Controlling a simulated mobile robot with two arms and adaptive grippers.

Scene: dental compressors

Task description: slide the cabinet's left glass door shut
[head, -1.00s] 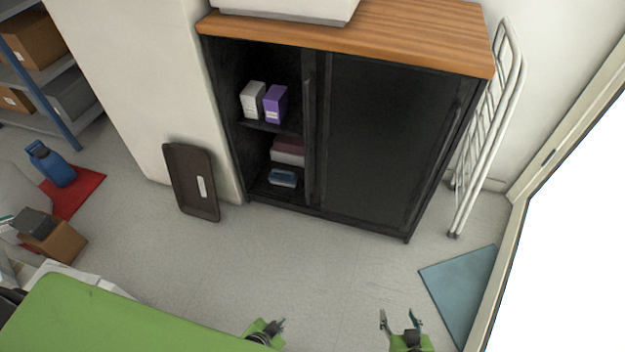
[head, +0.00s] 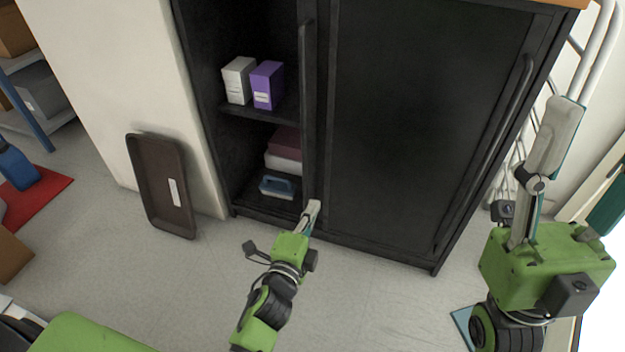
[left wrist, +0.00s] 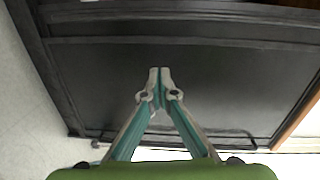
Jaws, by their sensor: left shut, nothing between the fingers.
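The black cabinet (head: 270,212) stands ahead, its left bay open on shelves. The left door's upright edge bears a long vertical handle (head: 307,100), at the right side of the open bay; the rest of that door overlaps the dark right-hand panel (head: 425,120). My left gripper (head: 314,204) is shut and empty, its tips near the handle's lower end; I cannot tell whether they touch. In the left wrist view its closed tips (left wrist: 158,72) show before a dark panel (left wrist: 220,85). My right gripper (head: 590,138) is open and empty at the right, before the cabinet's right side.
A white box (head: 238,80), a purple box (head: 267,85) and a blue item (head: 278,186) sit on the shelves. A brown tray (head: 160,185) leans on the wall at left. A white folded rack (head: 590,60) stands at right. The floor in front is largely clear.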

